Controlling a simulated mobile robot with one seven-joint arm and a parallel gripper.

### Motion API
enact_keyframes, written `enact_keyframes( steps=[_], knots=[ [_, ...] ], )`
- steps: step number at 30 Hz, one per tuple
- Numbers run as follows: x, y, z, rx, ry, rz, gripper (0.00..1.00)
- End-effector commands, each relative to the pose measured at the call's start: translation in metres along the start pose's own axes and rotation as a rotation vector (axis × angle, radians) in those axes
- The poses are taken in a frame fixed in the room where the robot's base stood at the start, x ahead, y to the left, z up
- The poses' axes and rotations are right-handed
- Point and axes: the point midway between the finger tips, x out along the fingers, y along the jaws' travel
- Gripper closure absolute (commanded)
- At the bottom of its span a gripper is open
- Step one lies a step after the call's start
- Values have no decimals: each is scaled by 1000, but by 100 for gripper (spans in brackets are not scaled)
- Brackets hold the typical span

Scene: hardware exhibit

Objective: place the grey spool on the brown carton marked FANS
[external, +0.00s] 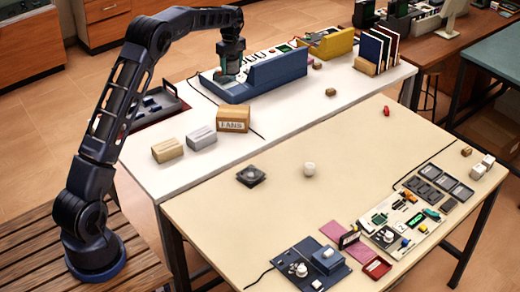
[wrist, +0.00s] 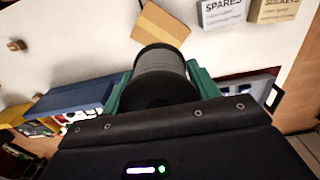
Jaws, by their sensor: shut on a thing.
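The grey spool (wrist: 160,72) is held between the green fingers of my gripper (wrist: 163,82) in the wrist view. In the external view my gripper (external: 228,72) hangs over the far-left part of the white table, beside the left end of a blue case. The spool is hard to make out there. The brown carton marked FANS (external: 233,119) stands on the white table, nearer the camera than my gripper. Its plain brown top (wrist: 161,22) shows beyond the spool in the wrist view, and its lettering is not readable there.
The blue case (external: 277,70) stands close to my gripper. A grey SPARES box (wrist: 222,11) and a tan SOCKETS box (wrist: 274,9) stand near the carton. A dark tray (external: 155,108) lies by the table's left edge. The white table right of the carton is mostly clear.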

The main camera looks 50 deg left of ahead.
Motion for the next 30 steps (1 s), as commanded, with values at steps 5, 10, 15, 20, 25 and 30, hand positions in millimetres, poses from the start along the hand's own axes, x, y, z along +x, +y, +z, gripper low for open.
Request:
enact_keyframes(
  steps=[5, 10, 15, 20, 25, 30],
  knots=[
    [39, -1, 0, 0, -2, -3, 76],
    [75, -1, 0, -1, -2, -3, 76],
    [110, -1, 0, 0, -2, -2, 76],
    [133, -1, 0, -1, 0, -1, 76],
    [142, -1, 0, -1, 0, -1, 76],
    [156, -1, 0, -1, -1, -1, 76]
  ],
)
